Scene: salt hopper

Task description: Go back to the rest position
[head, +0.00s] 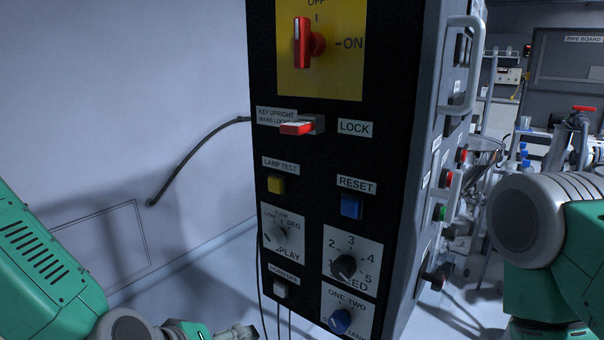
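My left arm comes in from the lower left, and part of what looks like my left gripper (238,332) shows at the bottom edge, low beside the control cabinet (400,130). Its fingers are mostly cut off, so I cannot tell whether it is open or shut. My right arm shows at the right edge, but its gripper is out of view. On the cabinet's black front, the red main switch (308,43) has its handle upright, toward OFF. Below it a red key (296,128) sits at the LOCK label, lying sideways.
The panel also has a yellow button (276,184), a blue button (351,206), a black knob (344,266) and a blue knob (340,321). A grey handle (473,65) juts from the cabinet's right side. A cable (190,153) runs to the wall. Pipework stands behind at right.

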